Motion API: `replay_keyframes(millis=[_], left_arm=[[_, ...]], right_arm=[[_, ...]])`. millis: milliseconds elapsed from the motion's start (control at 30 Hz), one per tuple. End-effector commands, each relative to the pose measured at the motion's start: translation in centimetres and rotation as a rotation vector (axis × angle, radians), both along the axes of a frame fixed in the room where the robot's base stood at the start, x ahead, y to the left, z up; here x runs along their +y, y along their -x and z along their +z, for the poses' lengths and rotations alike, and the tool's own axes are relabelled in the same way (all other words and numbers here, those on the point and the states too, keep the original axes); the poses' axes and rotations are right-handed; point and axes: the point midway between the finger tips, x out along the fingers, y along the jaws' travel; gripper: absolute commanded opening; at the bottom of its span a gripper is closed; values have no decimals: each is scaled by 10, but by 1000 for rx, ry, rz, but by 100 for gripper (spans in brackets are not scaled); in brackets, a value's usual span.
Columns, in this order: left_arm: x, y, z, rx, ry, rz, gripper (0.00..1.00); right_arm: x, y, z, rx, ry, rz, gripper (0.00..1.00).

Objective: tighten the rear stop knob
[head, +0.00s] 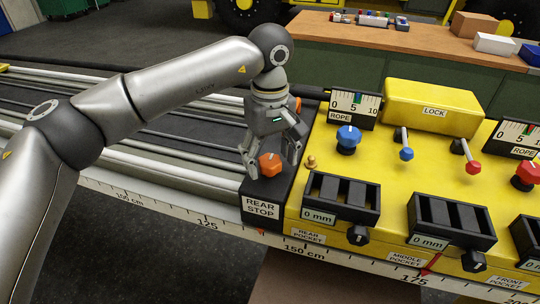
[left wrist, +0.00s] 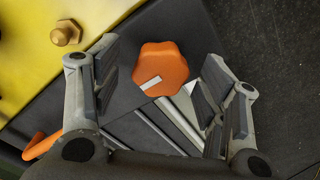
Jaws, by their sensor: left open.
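The orange rear stop knob (head: 270,164) sits on top of the black rear stop block (head: 262,209), which bears a REAR STOP label. My left gripper (head: 270,165) points down over the block, its fingers on either side of the knob. In the left wrist view the lobed knob (left wrist: 160,66), with a white mark on it, lies between the two open fingers of the left gripper (left wrist: 162,85). Gaps show between the knob and both finger pads. A second orange knob (left wrist: 42,145) shows partly at the lower left of that view. My right gripper is not in view.
The yellow console (head: 390,160) stands right of the block, with a brass bolt (head: 311,162) close to the gripper, a blue knob (head: 348,137) and black pockets (head: 341,198). Rails (head: 150,165) run left beneath my arm. A workbench (head: 400,38) stands behind.

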Motion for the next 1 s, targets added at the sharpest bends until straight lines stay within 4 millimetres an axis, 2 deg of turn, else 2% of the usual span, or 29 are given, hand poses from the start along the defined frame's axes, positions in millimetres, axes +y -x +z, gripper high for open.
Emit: replay_keyframes(millis=[167, 500, 633, 800, 1000], left_arm=[[0, -1, 12, -2, 0, 0, 67], [-1, -1, 82, -4, 0, 1, 67], [0, 0, 103, -1, 0, 0, 67], [0, 0, 118, -1, 0, 0, 67], [0, 0, 120, 0, 0, -1, 67]], right_arm=[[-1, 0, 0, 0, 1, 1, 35], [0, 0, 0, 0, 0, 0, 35], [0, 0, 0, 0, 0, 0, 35], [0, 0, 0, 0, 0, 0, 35], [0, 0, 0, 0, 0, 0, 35]])
